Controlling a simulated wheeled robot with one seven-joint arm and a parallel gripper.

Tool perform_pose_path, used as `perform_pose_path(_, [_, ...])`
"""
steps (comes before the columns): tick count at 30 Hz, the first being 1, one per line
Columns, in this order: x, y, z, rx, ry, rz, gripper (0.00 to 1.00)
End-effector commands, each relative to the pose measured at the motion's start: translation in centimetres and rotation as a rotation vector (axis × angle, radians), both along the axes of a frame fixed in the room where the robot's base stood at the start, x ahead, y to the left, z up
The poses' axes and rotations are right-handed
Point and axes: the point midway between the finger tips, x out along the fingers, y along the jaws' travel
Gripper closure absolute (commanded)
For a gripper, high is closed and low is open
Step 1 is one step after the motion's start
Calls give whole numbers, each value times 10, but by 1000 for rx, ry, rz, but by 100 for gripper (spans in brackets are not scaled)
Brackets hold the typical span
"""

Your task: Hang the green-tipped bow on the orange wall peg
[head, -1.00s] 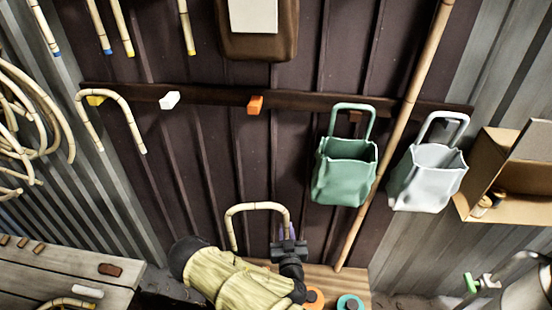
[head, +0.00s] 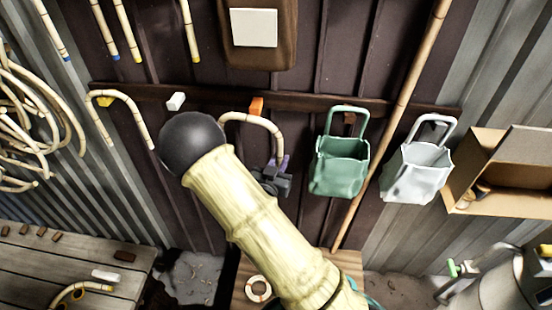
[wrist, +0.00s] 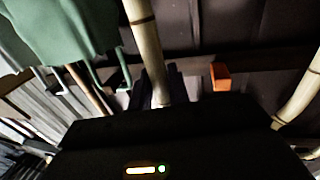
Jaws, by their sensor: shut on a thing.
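My gripper (head: 274,175) is shut on one leg of a pale, arched cane bow (head: 252,117) in front of the dark wall. The bow's other leg is partly hidden behind my arm, and no green tip shows. The orange peg (head: 256,104) sticks out of the dark rail, just above the arch's top in the head view. Whether the arch touches the peg, I cannot tell. In the wrist view the gripped cane (wrist: 146,45) runs up from between the fingers. The orange peg (wrist: 220,76) is to its right there, apart from it.
Another bow (head: 132,106) hangs on the yellow peg (head: 104,102) at left. A bare white peg (head: 176,101) sits between. A green bag (head: 340,165) and a grey bag (head: 416,172) hang to the right. A long cane pole (head: 402,103) leans against the wall.

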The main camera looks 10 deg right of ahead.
Motion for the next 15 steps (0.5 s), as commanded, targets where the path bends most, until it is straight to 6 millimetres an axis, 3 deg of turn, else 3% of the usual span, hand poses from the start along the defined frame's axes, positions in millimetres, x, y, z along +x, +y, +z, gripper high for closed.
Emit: perform_pose_path(15, [7,-2,-1,0,-1,1,100])
